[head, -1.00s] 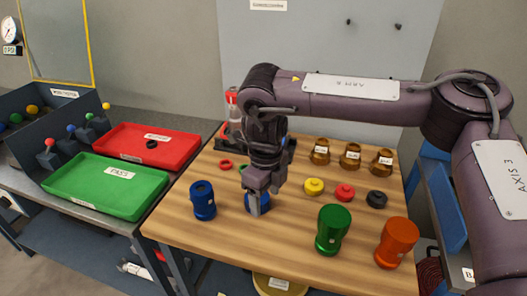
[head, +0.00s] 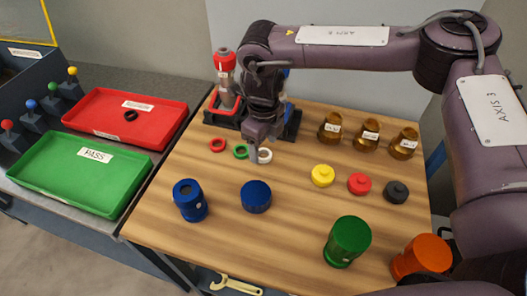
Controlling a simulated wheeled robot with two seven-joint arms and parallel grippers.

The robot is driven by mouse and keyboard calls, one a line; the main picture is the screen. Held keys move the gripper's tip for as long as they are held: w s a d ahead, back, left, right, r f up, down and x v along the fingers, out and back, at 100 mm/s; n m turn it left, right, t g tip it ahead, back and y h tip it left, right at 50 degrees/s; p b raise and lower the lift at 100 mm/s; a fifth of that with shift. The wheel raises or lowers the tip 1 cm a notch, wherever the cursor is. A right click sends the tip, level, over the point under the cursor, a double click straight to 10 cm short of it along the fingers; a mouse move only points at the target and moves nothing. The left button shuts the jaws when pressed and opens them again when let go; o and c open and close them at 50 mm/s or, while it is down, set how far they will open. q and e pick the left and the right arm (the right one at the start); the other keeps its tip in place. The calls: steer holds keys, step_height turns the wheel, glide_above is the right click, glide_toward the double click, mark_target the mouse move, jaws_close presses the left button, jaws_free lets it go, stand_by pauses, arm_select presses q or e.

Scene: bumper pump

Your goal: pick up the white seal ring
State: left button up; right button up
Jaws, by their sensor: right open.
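The white seal ring (head: 264,156) lies flat on the wooden table, at the right end of a short row with a green ring (head: 241,152) and a red ring (head: 218,145). My right gripper (head: 252,150) points down just at the left of the white ring, between it and the green ring in the picture. Its fingers partly cover the white ring's left edge. I cannot tell how high the fingertips are above the table. The gripper is open and holds nothing that I can see. My left gripper is not in view.
A blue cap (head: 256,196) and a blue cylinder (head: 190,200) stand in front. Brass parts (head: 367,135), a yellow cap (head: 322,176), a green cylinder (head: 347,241) and an orange one (head: 420,257) stand right. A red tray (head: 165,130) and green tray (head: 75,196) lie left.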

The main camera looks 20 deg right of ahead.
mark_target(264, 156)
steer(key=shift+f, duration=0.7)
steer(key=shift+w+f, duration=0.1)
steer(key=shift+f, duration=0.45)
steer(key=c, duration=0.7)
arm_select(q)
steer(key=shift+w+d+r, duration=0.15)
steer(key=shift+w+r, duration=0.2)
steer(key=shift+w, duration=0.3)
arm_select(e)
steer(key=c, duration=0.3)
steer(key=shift+r, duration=0.1)
steer(key=shift+c, duration=0.2)
